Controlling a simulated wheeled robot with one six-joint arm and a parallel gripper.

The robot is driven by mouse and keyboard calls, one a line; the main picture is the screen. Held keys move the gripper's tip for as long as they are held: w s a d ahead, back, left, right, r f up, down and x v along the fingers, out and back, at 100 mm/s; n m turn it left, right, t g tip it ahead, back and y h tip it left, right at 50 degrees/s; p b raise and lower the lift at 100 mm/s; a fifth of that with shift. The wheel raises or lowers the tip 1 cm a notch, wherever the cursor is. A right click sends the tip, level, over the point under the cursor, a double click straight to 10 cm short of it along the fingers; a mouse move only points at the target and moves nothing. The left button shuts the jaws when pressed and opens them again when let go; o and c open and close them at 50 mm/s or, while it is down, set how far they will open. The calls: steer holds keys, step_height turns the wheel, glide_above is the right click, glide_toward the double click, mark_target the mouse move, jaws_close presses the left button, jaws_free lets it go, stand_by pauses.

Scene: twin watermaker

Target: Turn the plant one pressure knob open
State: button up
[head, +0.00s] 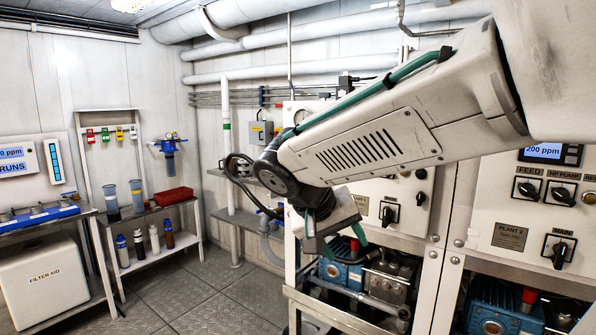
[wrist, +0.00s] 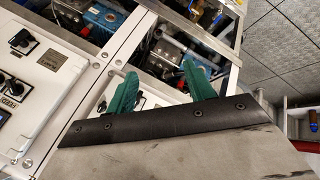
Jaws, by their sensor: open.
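The panel (head: 408,182) left of the one marked PLANT 2 is partly hidden behind my arm. A black rotary knob (head: 389,213) on a pale plate shows on its lower right, beside a small nameplate (head: 360,204); its lettering is too small to read. My gripper (head: 343,243) hangs in front of this panel's lower edge, left of the knob and apart from it, pointing down. In the wrist view my gripper's two green fingers (wrist: 160,72) are spread with nothing between them, over the panel's lower edge and the pump bay.
The PLANT 2 panel (head: 530,205) with several black knobs is at the right. Blue pumps (head: 340,273) sit in the open frame below. A bench with bottles (head: 153,240) and a red bin (head: 174,196) stands at the left. The plated floor (head: 215,290) between is clear.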

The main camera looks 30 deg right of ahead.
steer(key=w+d+r+m+t+h, duration=0.2)
steer(key=w+h, duration=0.1)
steer(key=w, duration=0.7)
steer(key=w+d+r+m+t+h, duration=0.1)
steer(key=w+r+m+t+h, duration=0.2)
steer(key=w, duration=0.8)
steer(key=w+d+r+m+t+h, duration=0.15)
steer(key=w+h, duration=0.25)
steer(key=w, duration=0.6)
steer(key=shift+m+g, duration=0.25)
steer(key=shift+m, duration=0.1)
steer(key=x, duration=0.4)
steer(key=f+x, duration=0.1)
steer(key=x, duration=0.2)
steer(key=c, duration=1)
